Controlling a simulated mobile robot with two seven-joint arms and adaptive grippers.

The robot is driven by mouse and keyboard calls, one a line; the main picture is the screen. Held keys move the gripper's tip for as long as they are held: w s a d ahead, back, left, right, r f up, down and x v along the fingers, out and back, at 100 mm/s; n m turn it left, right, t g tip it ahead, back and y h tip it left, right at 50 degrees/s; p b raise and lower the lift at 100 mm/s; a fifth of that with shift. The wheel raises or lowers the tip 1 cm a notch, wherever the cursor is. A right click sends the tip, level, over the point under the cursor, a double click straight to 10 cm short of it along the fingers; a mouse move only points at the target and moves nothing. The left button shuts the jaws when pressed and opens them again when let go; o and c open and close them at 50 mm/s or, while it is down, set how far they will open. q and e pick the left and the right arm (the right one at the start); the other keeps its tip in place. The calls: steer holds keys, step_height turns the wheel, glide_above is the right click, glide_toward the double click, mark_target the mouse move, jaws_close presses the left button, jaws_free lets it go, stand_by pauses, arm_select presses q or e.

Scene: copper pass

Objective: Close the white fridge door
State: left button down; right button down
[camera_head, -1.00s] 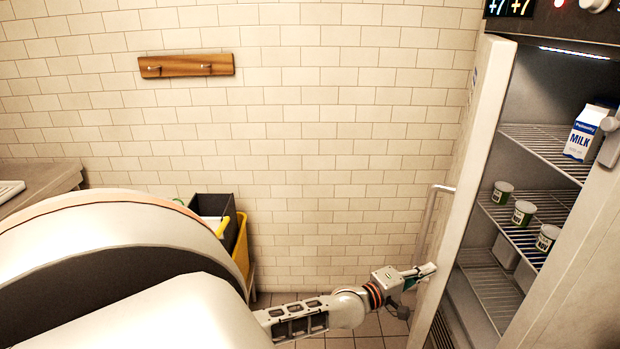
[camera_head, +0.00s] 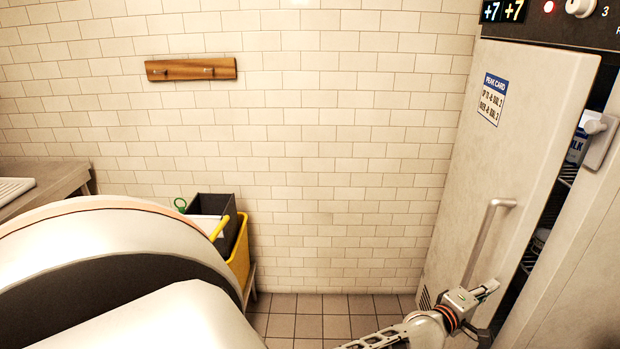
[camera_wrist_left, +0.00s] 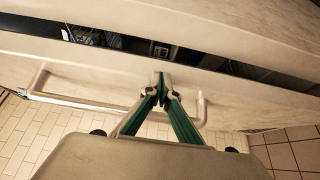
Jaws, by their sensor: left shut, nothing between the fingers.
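The white fridge door (camera_head: 505,165) is partly open in the head view, with a narrow dark gap along its right edge. Its long bar handle (camera_head: 485,235) stands on the outer face; the handle also shows in the left wrist view (camera_wrist_left: 85,103). My left gripper (camera_head: 490,289) is shut and empty at the lower part of the door, right of the handle's lower end. In the left wrist view its fingertips (camera_wrist_left: 161,77) are at the door's outer face, touching or very close. My right gripper is not in view.
Through the gap, a milk carton (camera_head: 577,147) and shelf edges show inside the fridge. A latch (camera_head: 600,135) sits on the right-hand frame. A yellow bin (camera_head: 240,250) stands by the tiled wall. The tiled floor (camera_head: 310,315) between bin and fridge is clear.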

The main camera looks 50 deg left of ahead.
mark_target(508, 283)
arm_select(q)
steer(key=shift+w+d+n+y, duration=0.3)
steer(key=shift+w+d+y, duration=0.2)
steer(key=shift+w+d, duration=0.65)
steer(key=shift+s+a, duration=0.1)
steer(key=shift+s, duration=0.05)
